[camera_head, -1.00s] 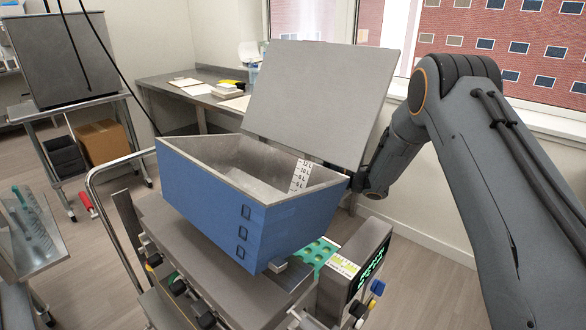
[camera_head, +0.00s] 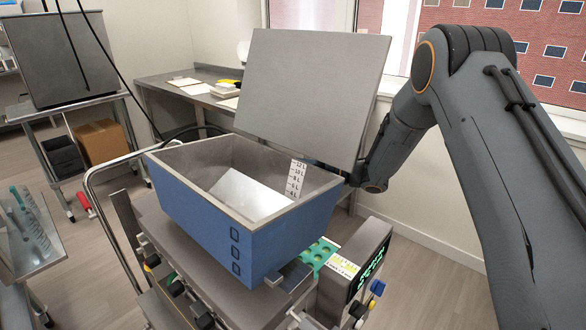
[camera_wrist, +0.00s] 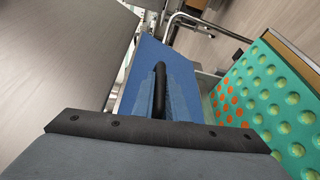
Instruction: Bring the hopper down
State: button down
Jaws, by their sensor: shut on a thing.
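The hopper (camera_head: 200,205) is a blue box with a grey metal inside, a litre scale and a raised grey lid (camera_head: 315,90). It sits above the depositor's steel top (camera_head: 175,240) and looks nearly level; whether it rests fully on it I cannot tell. My gripper (camera_head: 350,178) is at the hopper's right rear side in the head view, its fingers mostly hidden there. In the wrist view my gripper (camera_wrist: 165,108) is shut on a black handle (camera_wrist: 160,85) at the blue hopper side (camera_wrist: 150,58).
A green mould tray (camera_wrist: 265,95) lies beside the hopper, and also shows in the head view (camera_head: 318,252). A control box with a lit display (camera_head: 370,262) stands at the front right. A metal rail (camera_head: 92,200) is at the left. A bench (camera_head: 160,88) stands behind.

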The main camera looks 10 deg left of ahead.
jog(key=shift+s+a+r+n, duration=0.3)
jog(key=shift+s, duration=0.15)
jog(key=shift+s+a+r+n, duration=0.25)
jog(key=shift+s+n, duration=0.05)
jog(key=shift+s, duration=0.1)
jog(key=c, duration=1.8)
grip_release()
jog(key=shift+s+a, duration=0.1)
jog(key=shift+o, duration=0.2)
jog(key=shift+d+f, duration=0.1)
jog(key=shift+d, duration=0.5)
jog(key=d, duration=0.2)
jog(key=d+b, duration=0.1)
jog(key=d, duration=0.1)
jog(key=s+d+b, duration=0.1)
jog(key=d, duration=0.2)
jog(key=shift+r, duration=0.4)
jog(key=shift+w, duration=0.15)
